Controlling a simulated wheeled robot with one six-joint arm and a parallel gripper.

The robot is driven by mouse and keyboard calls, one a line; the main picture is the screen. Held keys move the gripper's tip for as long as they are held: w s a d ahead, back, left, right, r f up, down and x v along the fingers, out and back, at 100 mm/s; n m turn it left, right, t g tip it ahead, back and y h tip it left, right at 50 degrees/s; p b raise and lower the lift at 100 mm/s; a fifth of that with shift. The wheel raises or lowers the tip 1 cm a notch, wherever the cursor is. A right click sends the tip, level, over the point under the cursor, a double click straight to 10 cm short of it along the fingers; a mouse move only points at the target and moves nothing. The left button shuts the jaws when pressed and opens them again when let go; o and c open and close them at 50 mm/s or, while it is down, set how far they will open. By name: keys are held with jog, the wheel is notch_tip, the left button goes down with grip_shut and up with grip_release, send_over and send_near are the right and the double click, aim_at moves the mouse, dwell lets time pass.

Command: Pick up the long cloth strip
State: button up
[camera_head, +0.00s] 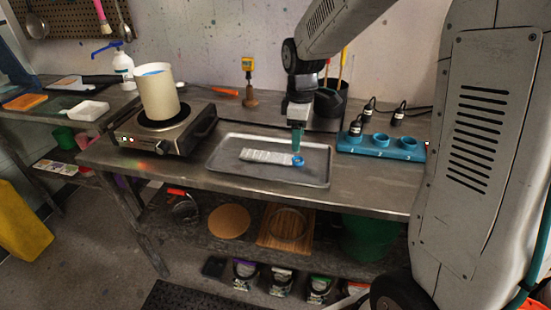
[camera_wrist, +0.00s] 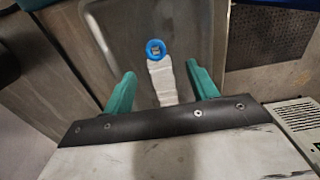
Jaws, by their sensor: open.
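The long cloth strip (camera_head: 266,156) is pale and lies flat on the metal tray (camera_head: 228,168), with a blue ring (camera_head: 298,161) at its right end. In the wrist view the strip (camera_wrist: 160,80) runs from the blue ring (camera_wrist: 156,48) down between the two teal fingers, and its near part is hidden behind my gripper's body. My gripper (camera_head: 296,152) points down above the tray near the ring end. In the wrist view my gripper (camera_wrist: 162,82) is open, with one finger on each side of the strip and a gap to both.
A hot plate (camera_head: 165,138) with a cream pot (camera_head: 158,95) stands left of the tray. A blue holder (camera_head: 380,147) with round sockets and small black-capped items stands to the right. A black container (camera_head: 331,102) with tools is behind my gripper.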

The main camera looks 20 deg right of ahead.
aim_at(297, 159)
jog(key=f, duration=0.7)
jog(key=shift+w+d+f, duration=0.15)
jog(key=shift+w+f, duration=0.05)
jog(key=shift+w, duration=0.2)
jog(key=c, duration=1)
